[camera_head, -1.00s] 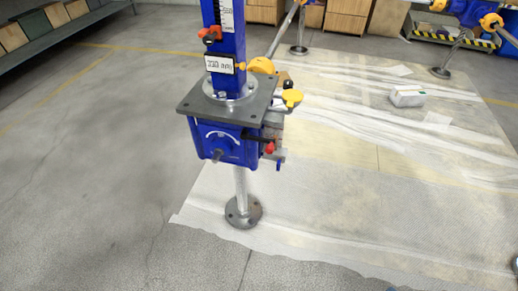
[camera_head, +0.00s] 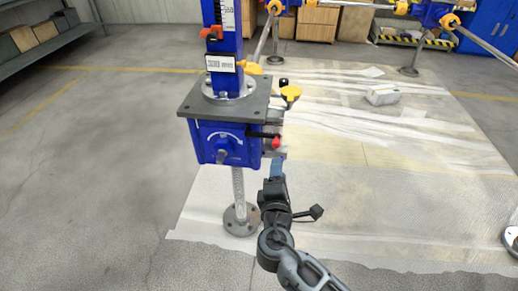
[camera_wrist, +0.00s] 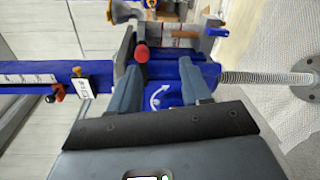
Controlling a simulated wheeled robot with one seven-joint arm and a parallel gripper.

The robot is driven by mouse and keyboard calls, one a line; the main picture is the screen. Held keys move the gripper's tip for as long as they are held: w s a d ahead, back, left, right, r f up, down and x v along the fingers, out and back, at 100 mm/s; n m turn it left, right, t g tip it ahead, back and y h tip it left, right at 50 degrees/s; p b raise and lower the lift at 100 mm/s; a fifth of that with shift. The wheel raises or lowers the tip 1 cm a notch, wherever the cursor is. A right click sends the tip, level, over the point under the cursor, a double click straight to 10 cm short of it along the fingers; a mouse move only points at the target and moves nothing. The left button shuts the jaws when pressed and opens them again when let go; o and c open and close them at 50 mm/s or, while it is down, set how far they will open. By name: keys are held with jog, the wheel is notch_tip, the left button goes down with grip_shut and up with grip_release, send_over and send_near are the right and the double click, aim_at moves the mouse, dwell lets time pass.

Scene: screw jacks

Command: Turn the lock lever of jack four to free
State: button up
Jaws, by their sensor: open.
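A blue screw jack (camera_head: 228,142) stands upright on a threaded spindle with a round foot; it also shows sideways in the wrist view (camera_wrist: 165,97). I cannot read a jack number on it. A dark lever with a red ball knob (camera_head: 276,142) sticks out at the right of its housing, below the grey plate. In the wrist view the red knob (camera_wrist: 141,53) shows at the tip of the left finger. My gripper (camera_wrist: 160,66) is open, its fingers pointing at the housing; I cannot tell whether it touches the knob. In the head view my gripper (camera_head: 278,168) is just below the knob.
A yellow knob (camera_head: 290,93) sticks out beside the grey plate (camera_head: 230,103), above the lever. An orange clamp (camera_head: 211,33) sits on the column. More blue jacks stand behind. The floor at left is clear.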

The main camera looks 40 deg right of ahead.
aim_at(276, 147)
jog(key=w+r, duration=0.1)
jog(key=w+r+h, duration=0.1)
jog(key=shift+w+d, duration=0.35)
jog(key=shift+w, duration=0.05)
jog(key=shift+x, duration=3.55)
jog(key=shift+c, duration=0.3)
grip_shut()
jog(key=shift+s, duration=0.1)
